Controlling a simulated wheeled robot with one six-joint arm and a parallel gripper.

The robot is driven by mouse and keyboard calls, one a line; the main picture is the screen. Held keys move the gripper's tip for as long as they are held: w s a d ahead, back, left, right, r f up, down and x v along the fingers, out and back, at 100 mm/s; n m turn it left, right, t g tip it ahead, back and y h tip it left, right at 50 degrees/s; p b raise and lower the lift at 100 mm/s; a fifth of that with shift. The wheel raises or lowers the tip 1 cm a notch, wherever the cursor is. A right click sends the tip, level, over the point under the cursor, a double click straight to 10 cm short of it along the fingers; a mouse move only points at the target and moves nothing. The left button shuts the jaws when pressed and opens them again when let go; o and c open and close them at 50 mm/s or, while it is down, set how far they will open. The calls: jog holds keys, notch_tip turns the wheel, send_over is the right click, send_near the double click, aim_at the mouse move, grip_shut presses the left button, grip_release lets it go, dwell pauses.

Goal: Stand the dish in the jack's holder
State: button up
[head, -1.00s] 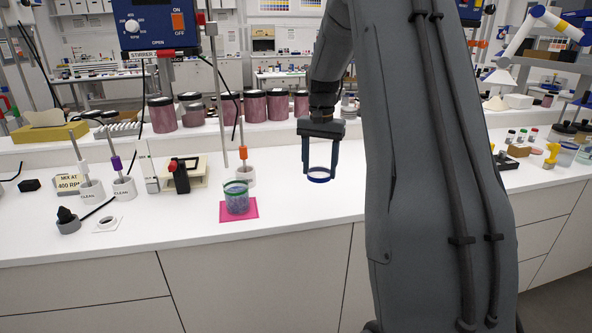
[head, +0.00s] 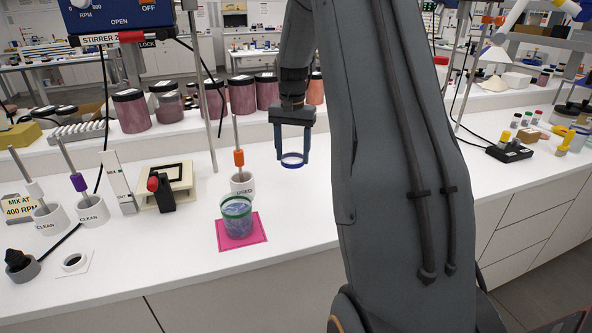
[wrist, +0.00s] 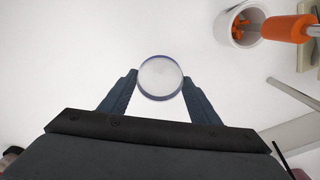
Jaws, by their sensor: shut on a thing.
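The dish (head: 292,165) is a small round clear disc with a blue-violet rim. My gripper (head: 292,158) is shut on its opposite edges and holds it over the white bench, right of the cup marked USED. In the wrist view the dish (wrist: 160,80) sits between the fingertips of my gripper (wrist: 160,76), its round face towards the camera. A low cream unit (head: 181,186) with a dark square frame and a red-knobbed black part stands left of that cup. I cannot tell whether it is the jack with the holder.
A green-rimmed glass beaker (head: 237,218) stands on a pink mat (head: 262,236) in front of the USED cup (head: 243,186), which holds an orange-handled rod. Several pigment jars (head: 242,96) line the back ledge. CLEAN cups (head: 92,213) stand at left. Bench below the dish is clear.

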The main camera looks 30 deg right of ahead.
aim_at(293, 183)
jog(key=shift+f+p, duration=0.9)
jog(key=shift+f, duration=2.65)
jog(key=shift+f, duration=0.1)
jog(key=o, duration=1)
